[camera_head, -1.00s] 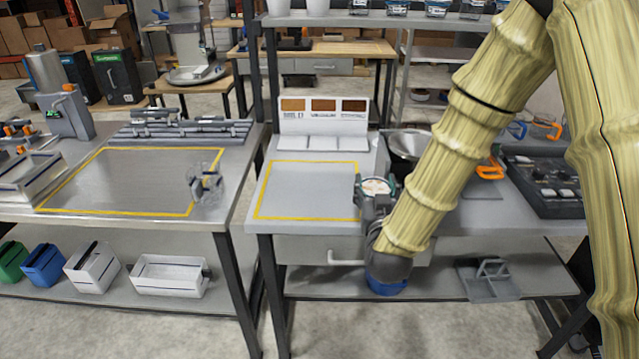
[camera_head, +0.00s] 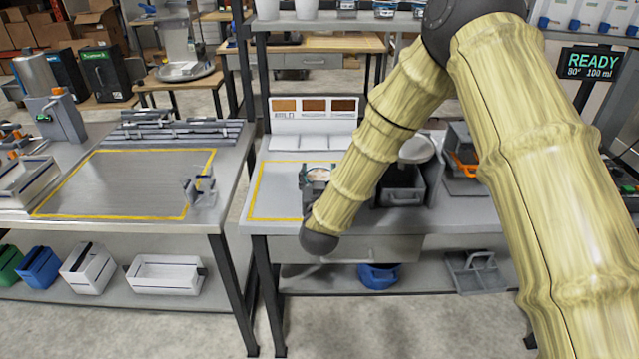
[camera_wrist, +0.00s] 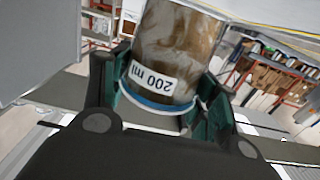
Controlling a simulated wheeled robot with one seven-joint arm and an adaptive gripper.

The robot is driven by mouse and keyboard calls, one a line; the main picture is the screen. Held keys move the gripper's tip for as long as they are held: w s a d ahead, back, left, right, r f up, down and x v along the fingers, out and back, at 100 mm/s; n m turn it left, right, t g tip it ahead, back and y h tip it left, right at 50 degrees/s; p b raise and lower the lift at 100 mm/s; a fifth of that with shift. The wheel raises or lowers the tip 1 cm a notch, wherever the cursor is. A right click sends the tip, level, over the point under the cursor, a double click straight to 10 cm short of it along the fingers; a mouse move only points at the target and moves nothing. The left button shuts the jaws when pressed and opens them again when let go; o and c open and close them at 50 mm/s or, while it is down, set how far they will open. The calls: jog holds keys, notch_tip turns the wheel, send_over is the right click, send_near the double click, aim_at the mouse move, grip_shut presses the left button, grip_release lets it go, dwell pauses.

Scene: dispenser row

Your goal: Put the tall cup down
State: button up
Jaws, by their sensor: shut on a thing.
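The tall cup (camera_wrist: 172,52) is clear with brown contents, a blue band and a "200 ml" label in the wrist view. My gripper (camera_wrist: 160,98) is shut on it, with green-padded fingers on both sides. In the head view the cup's top (camera_head: 318,174) shows above the right part of the yellow-outlined area on the middle bench (camera_head: 275,190). My arm covers much of the gripper there. I cannot tell whether the cup's base touches the bench.
A white panel with three brown swatches (camera_head: 314,106) stands behind the outlined area. A dark open box (camera_head: 402,188) is right of my arm. The outlined area's left part is clear. A clear object (camera_head: 200,190) stands on the left bench.

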jog(key=shift+f+p, duration=0.5)
jog(key=shift+f, duration=1.05)
jog(key=shift+f, duration=0.15)
jog(key=o, duration=1.3)
jog(key=shift+r, duration=0.25)
jog(key=s+b, duration=0.3)
jog(key=s, duration=0.9)
